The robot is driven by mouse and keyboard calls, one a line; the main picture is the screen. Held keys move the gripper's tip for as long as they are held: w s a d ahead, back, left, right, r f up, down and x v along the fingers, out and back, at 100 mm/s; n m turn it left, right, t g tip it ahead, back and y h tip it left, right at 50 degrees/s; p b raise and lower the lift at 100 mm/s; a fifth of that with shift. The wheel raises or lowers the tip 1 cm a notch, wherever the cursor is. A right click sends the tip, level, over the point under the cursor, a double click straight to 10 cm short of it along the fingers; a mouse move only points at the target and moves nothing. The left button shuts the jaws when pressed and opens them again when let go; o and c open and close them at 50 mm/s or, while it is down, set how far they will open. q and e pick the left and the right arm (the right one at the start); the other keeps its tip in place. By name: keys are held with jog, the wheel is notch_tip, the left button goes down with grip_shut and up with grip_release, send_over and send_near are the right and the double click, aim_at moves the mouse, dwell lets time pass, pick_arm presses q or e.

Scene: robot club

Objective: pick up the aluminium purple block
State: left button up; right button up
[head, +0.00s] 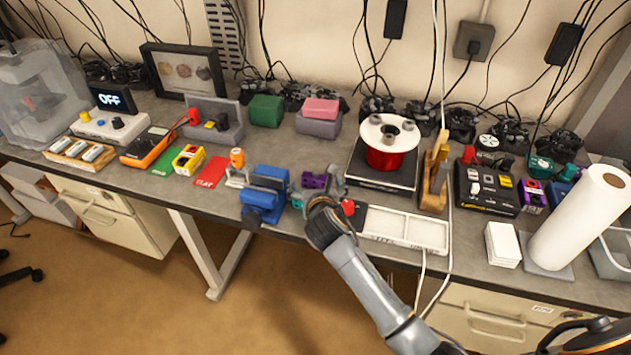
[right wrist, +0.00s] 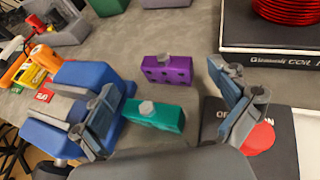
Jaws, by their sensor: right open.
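The purple block (head: 313,180) lies on the grey bench just beyond my right gripper (head: 318,194). In the right wrist view the purple block (right wrist: 168,71) has dark holes and a grey knob on top. It lies ahead of the open fingers (right wrist: 168,100), with nothing touching it. A teal block (right wrist: 153,115) with a similar knob lies nearer, between the fingers in the picture. My left gripper is not in view.
A blue vise (head: 266,194) stands close left of the gripper. A white tray (head: 403,228) and a black box (head: 380,166) bearing a red coil (head: 386,158) are to the right. A red knob (right wrist: 260,137) sits by the right finger. Bare bench lies behind the purple block.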

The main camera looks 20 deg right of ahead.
aim_at(316, 176)
jog(key=shift+x, duration=2.35)
jog(key=shift+s+d+f, duration=0.15)
jog(key=shift+s, duration=0.05)
grip_shut()
